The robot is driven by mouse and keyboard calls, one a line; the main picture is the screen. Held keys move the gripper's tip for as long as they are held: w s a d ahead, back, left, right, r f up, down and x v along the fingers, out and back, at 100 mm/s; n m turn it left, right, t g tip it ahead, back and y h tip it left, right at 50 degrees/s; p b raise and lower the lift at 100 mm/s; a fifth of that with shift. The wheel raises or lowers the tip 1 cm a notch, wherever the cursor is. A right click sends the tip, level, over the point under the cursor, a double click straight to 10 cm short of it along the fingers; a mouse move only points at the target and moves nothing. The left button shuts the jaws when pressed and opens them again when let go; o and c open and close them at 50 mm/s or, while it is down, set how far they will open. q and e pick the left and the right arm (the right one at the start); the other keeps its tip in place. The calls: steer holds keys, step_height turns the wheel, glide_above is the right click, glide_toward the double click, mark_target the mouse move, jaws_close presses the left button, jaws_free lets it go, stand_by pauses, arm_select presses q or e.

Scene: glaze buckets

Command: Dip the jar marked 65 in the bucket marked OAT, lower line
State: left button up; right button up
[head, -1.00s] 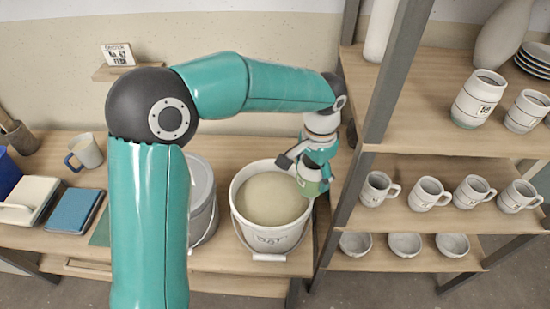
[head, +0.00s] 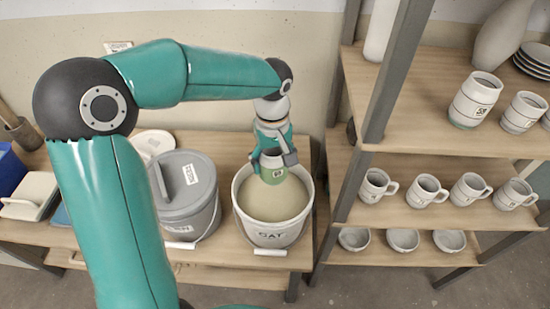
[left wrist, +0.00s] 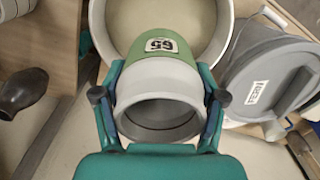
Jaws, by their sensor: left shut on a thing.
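The jar marked 65 (left wrist: 158,100) is grey at its open end and green on the part with the 65 label. My left gripper (head: 272,158) is shut on the jar, with a finger on each side of it in the left wrist view (left wrist: 159,95). In the head view the jar (head: 276,185) hangs over the open white bucket marked OAT (head: 270,237), which holds pale beige glaze (head: 270,205). I cannot tell whether the jar's lower end touches the glaze. The bucket's lines are not visible. My right gripper is not in view.
A shelf rack (head: 440,145) with mugs, bowls and jars stands close on the right. Books lie at the far left of the table.

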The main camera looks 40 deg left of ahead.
arm_select(q)
steer(key=shift+f+b, duration=1.5)
steer(key=shift+f, duration=0.45)
steer(key=shift+r, duration=0.1)
steer(key=shift+s, duration=0.1)
steer(key=shift+f+b, duration=1.8)
steer(key=shift+f, duration=0.4)
steer(key=shift+f, duration=0.1)
steer(key=shift+f+b, duration=2)
steer(key=shift+f, duration=0.25)
